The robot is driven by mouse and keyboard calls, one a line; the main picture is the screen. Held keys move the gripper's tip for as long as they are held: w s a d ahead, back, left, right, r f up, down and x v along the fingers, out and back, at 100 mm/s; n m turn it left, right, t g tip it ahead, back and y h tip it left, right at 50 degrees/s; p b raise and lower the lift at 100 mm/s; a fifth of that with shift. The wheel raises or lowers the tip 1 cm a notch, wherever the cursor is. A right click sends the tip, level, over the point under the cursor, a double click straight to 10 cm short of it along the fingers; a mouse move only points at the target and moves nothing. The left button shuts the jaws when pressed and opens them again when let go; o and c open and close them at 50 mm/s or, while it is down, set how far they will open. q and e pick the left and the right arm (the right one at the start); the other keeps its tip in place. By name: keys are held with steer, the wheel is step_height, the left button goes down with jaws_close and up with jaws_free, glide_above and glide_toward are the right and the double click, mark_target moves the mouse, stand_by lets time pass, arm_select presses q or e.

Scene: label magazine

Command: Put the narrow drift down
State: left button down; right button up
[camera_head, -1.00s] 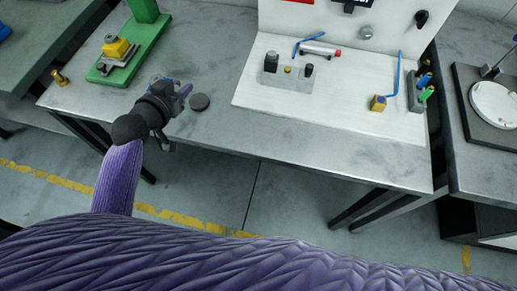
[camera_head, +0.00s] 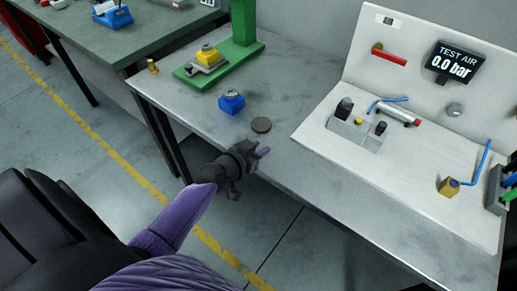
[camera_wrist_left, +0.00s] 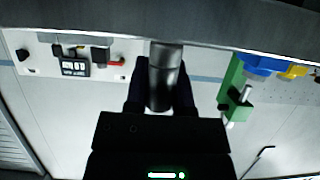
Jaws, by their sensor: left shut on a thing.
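In the left wrist view my left gripper (camera_wrist_left: 163,95) is shut on a dark metal cylinder (camera_wrist_left: 165,72), which I take to be the narrow drift. The drift sits between the two black fingers, its far end reaching toward the grey band along the top of that view. In the head view the drift cannot be made out clearly. My right gripper is not in view.
A blue block (camera_head: 231,102) stands behind the disc, beside a green press (camera_head: 220,66) with a yellow part. A brass piece (camera_head: 153,67) is at the bench's left corner. A white test station (camera_head: 400,180) with fittings stands right. Bare bench lies between.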

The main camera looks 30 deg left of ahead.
arm_select(q)
steer(key=shift+f, duration=0.2)
steer(key=shift+c, duration=2.3)
jaws_free()
steer(key=shift+r, duration=0.1)
